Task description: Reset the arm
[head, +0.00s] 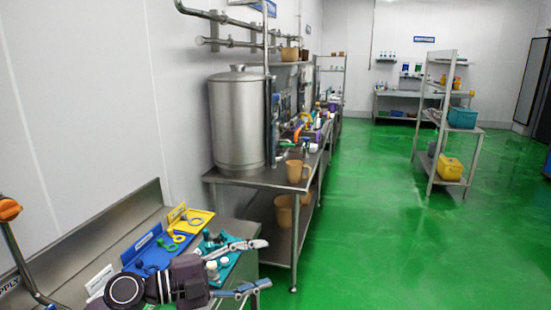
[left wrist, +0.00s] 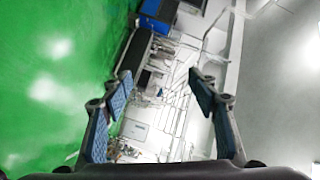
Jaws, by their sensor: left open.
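My left gripper (head: 256,267) is at the bottom of the head view, over the near right end of the steel counter, with its fingers spread and pointing right. It is open, and nothing shows between the fingers. In the left wrist view the two blue-padded fingers of the left gripper (left wrist: 160,92) stand wide apart, with only distant room and equipment beyond them. The arm hides part of the counter. My right gripper is in neither view.
The steel counter (head: 98,240) holds a blue tray (head: 150,256), a yellow tray (head: 197,220) and a teal tray (head: 226,270) with small parts. A large steel tank (head: 237,120) stands on the table behind. Green floor (head: 360,240) is clear to the right, before a shelf rack (head: 438,130).

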